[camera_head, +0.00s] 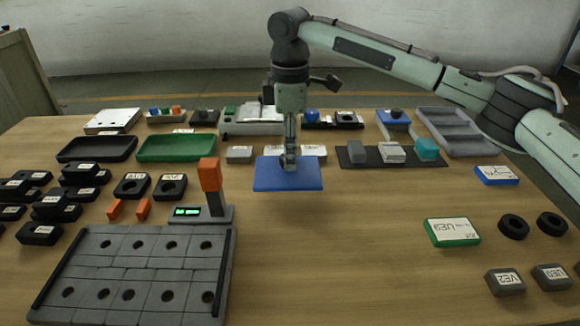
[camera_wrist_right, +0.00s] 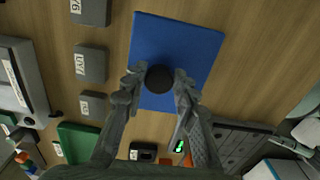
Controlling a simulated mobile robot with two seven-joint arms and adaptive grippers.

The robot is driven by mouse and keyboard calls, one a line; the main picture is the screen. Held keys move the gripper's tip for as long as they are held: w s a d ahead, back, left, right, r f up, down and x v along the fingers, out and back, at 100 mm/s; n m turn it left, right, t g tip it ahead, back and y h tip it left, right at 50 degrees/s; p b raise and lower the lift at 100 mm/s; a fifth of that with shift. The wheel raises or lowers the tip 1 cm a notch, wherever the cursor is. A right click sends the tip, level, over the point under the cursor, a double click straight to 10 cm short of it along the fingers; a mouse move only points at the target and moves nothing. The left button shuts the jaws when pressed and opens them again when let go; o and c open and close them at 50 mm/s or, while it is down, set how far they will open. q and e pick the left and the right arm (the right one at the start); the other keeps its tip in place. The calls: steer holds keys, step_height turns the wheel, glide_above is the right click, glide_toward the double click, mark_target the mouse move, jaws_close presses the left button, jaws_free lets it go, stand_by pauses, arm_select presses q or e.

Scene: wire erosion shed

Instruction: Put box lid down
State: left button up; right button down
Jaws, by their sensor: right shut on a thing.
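The box lid is a flat blue plate (camera_head: 288,182) with a round black knob. In the wrist view the blue lid (camera_wrist_right: 198,48) fills the upper middle, and the black knob (camera_wrist_right: 159,79) sits between the fingertips. My right gripper (camera_head: 290,163) points straight down over the lid and is shut on its knob. The lid looks level over the middle of the table; I cannot tell whether it touches the wood. My left gripper is not in view.
An orange-topped device with a green display (camera_head: 188,212) stands left of the lid. A green tray (camera_head: 176,148) and a black mat with blocks (camera_head: 358,160) lie nearby. A green labelled box (camera_head: 452,232) lies to the right. The table front of the lid is clear.

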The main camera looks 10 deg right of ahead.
steer(key=shift+f, duration=1.95)
steer(key=shift+f, duration=0.15)
steer(key=c, duration=1.2)
jaws_free()
step_height(320, 180, up, 12)
steer(key=shift+r, duration=0.15)
